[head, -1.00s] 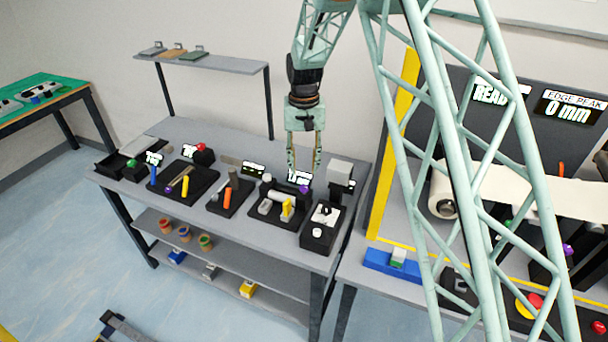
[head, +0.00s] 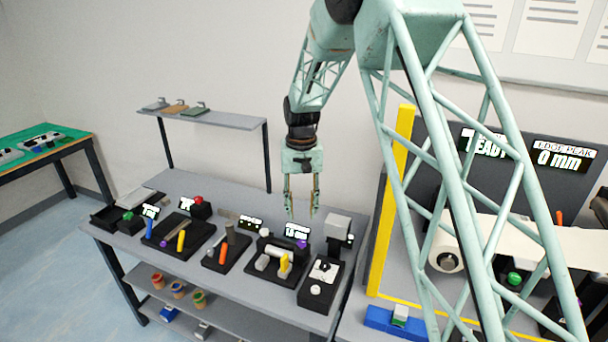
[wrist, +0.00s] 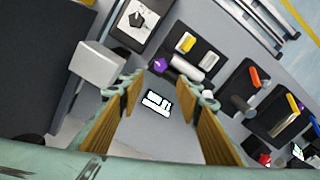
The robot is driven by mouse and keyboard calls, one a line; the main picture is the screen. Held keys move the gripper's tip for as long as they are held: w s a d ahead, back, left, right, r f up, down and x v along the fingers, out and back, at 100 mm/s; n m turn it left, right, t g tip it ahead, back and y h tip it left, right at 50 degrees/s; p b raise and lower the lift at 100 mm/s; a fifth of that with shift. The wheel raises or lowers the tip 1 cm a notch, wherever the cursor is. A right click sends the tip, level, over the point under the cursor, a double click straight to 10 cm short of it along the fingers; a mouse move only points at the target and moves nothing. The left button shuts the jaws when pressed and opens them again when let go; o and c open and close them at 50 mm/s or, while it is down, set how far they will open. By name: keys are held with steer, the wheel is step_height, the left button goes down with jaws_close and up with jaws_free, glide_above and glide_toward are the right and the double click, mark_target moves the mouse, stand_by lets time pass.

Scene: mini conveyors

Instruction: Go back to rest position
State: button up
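My gripper (head: 301,203) hangs fingers down above the back part of the grey workbench (head: 190,262), over the station with the yellow handle. Its two fingers are apart and nothing is between them in the head view. In the wrist view my gripper (wrist: 165,110) also shows its ribbed fingers spread, with only the bench top and a small white display (wrist: 157,104) seen beyond the gap. The fingertips look clear of the things on the bench.
Several black stations with coloured handles line the bench, among them a yellow handle (head: 284,263) and an orange one (head: 223,253). A grey block (head: 338,226) stands right of the gripper. A yellow post (head: 391,205) and a paper roll (head: 446,254) are further right.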

steer(key=s+d+r+t+b, duration=0.1)
steer(key=s+d+r, duration=0.6)
steer(key=s+r, duration=0.5)
steer(key=s+d+r+t+b, duration=0.1)
steer(key=s+d+r, duration=0.7)
steer(key=s+r, duration=0.35)
steer(key=s+d, duration=0.2)
steer(key=s, duration=0.8)
steer(key=s+d+r+t+b, duration=0.1)
steer(key=s+d, duration=0.2)
steer(key=s, duration=0.8)
steer(key=s+d+t+b, duration=0.1)
steer(key=s+d, duration=0.2)
steer(key=s, duration=0.7)
steer(key=shift+s+r+m, duration=0.3)
steer(key=shift+s+m, duration=0.05)
steer(key=shift+m, duration=0.05)
